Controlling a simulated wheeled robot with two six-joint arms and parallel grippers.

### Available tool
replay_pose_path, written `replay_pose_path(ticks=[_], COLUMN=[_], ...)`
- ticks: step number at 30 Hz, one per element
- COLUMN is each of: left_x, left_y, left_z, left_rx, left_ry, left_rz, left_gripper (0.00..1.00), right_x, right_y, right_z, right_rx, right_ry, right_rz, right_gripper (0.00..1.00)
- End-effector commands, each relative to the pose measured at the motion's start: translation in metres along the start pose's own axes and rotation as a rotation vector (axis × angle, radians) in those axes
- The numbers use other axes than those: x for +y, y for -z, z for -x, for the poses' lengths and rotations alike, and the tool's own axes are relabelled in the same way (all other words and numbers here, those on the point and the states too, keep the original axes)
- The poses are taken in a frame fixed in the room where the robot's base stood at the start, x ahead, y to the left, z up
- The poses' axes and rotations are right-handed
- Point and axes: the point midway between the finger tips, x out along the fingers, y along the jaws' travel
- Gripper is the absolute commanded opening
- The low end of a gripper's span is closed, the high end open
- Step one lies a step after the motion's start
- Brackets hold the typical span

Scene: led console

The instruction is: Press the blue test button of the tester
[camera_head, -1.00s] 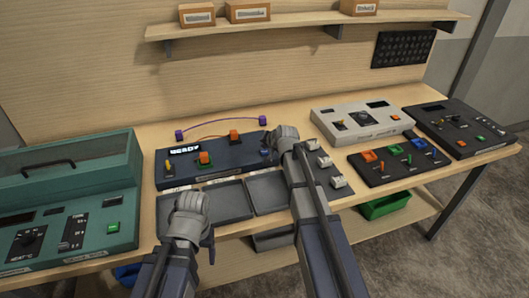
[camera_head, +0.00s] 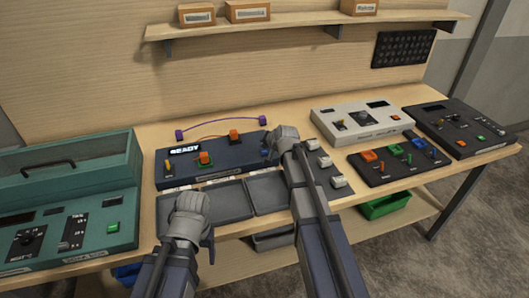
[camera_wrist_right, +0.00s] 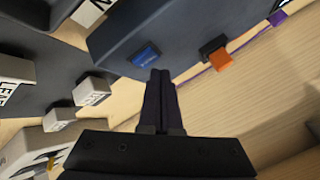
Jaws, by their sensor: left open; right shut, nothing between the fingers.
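The tester (camera_head: 225,161) is a dark blue box with a lit "READY" display (camera_head: 185,149), in the middle of the bench. Its blue test button (camera_wrist_right: 146,56) shows in the right wrist view, lying flat on the tester's panel. My right gripper (camera_wrist_right: 160,72) is shut and empty, its tips at the button's lower edge in that view; I cannot tell whether they touch it. In the head view my right gripper (camera_head: 268,153) is over the tester's right end and mostly hides the button. My left gripper (camera_head: 205,235) is in front of the grey trays, its fingers mostly hidden.
Grey trays (camera_head: 225,199) lie in front. A teal case (camera_head: 75,205) stands left; a light grey console (camera_head: 360,122) and dark panels (camera_head: 400,160) stand right.

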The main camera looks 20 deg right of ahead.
Motion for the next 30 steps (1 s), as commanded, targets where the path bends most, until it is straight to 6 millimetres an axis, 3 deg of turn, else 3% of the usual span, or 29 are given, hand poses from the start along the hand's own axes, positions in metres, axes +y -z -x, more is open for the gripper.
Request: replay_pose_path(ticks=[30], left_x=[0.0012], left_y=[0.0007], left_z=[-0.0122], left_rx=[0.000], left_ry=[0.000], left_rz=[0.000], left_gripper=[0.72], right_x=[0.0062], right_y=[-0.0063], right_z=[-0.0085], right_rx=[0.000], right_ry=[0.000], right_rz=[0.000], right_gripper=[0.00])
